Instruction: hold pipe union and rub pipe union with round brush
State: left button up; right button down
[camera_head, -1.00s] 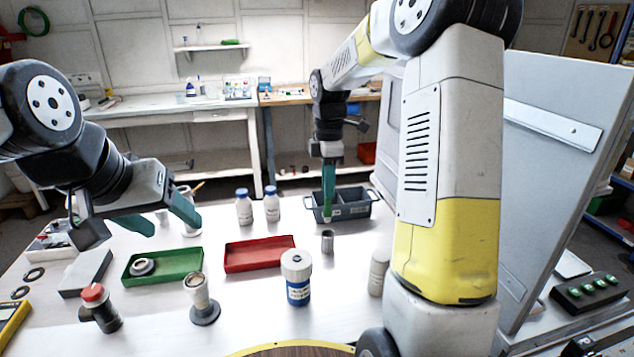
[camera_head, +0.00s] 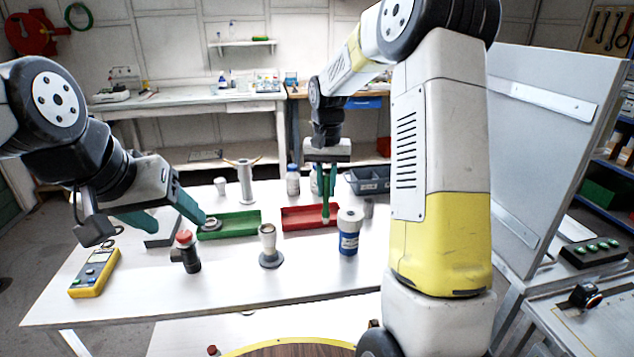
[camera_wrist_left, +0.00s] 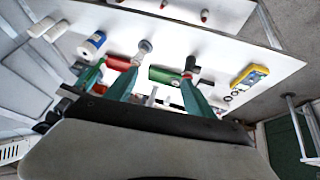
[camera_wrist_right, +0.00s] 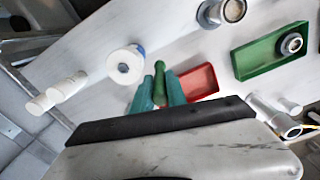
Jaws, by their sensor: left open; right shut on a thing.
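The pipe union, seen as a grey ring-shaped fitting (camera_head: 212,224), lies at the left end of the green tray (camera_head: 240,226). It shows whole in the right wrist view (camera_wrist_right: 291,43). My left gripper (camera_head: 180,226) is open and empty, with one fingertip appearing close to the union in the head view; I cannot tell the height gap. My right gripper (camera_head: 325,195) is shut on a green-handled piece (camera_wrist_right: 159,84), probably the round brush, and hangs above the red tray (camera_head: 297,217). Its bristles are not distinguishable.
A blue-and-white jar (camera_head: 349,234), a flanged pipe piece (camera_head: 269,248) and a red-capped fitting (camera_head: 187,254) stand in front of the trays. A yellow meter (camera_head: 95,272) lies at the left. A dark bin (camera_head: 367,181) is at the back. The front of the table is clear.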

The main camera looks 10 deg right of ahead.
pick_arm(q)
jog(key=shift+s+a, duration=0.2)
